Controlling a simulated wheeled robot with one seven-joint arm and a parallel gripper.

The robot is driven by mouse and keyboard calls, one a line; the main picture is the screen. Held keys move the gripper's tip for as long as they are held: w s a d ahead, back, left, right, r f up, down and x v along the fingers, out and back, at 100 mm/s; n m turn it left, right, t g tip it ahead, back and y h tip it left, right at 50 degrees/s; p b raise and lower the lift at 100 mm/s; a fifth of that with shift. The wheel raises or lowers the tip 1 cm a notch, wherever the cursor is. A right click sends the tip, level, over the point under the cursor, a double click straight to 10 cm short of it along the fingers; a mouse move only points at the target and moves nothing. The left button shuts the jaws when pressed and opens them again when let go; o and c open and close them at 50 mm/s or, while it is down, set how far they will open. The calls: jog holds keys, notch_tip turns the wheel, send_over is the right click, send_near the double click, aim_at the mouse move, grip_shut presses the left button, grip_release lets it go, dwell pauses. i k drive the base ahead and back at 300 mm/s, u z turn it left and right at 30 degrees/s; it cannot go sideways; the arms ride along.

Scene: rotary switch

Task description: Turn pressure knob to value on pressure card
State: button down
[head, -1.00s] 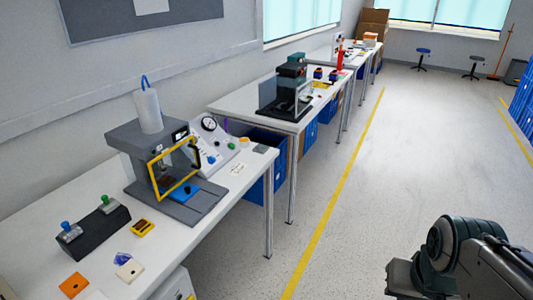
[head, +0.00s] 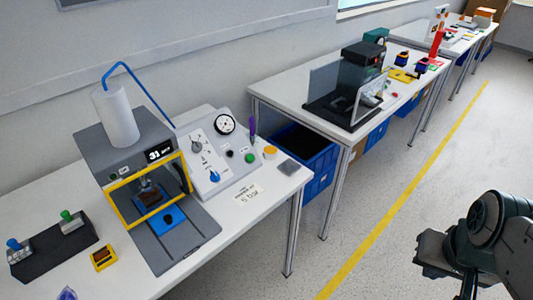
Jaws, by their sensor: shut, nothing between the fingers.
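A sloped grey control panel (head: 228,150) stands on the near table beside a press. It carries a round dial gauge (head: 224,124) whose reading is too small to tell, a grey knob (head: 196,147), a blue knob (head: 214,176) and round buttons. I cannot read which knob is labelled pressure, nor the knob settings. A white card (head: 246,195) lies flat in front of the panel; its large print looks like "5 bar". Part of my arm shows at the lower right, well away from the panel; no gripper fingers are visible.
The press (head: 128,158) has a yellow-framed guard, a display reading about 31, and a white cylinder with a blue hose. A black box with two levers (head: 50,245) stands at left. A blue bin (head: 308,158) is between the tables. The floor at right (head: 405,190) is clear.

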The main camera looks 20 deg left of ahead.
aim_at(197, 147)
jog(key=u, duration=0.7)
jog(key=i, duration=0.9)
jog(key=u, duration=1)
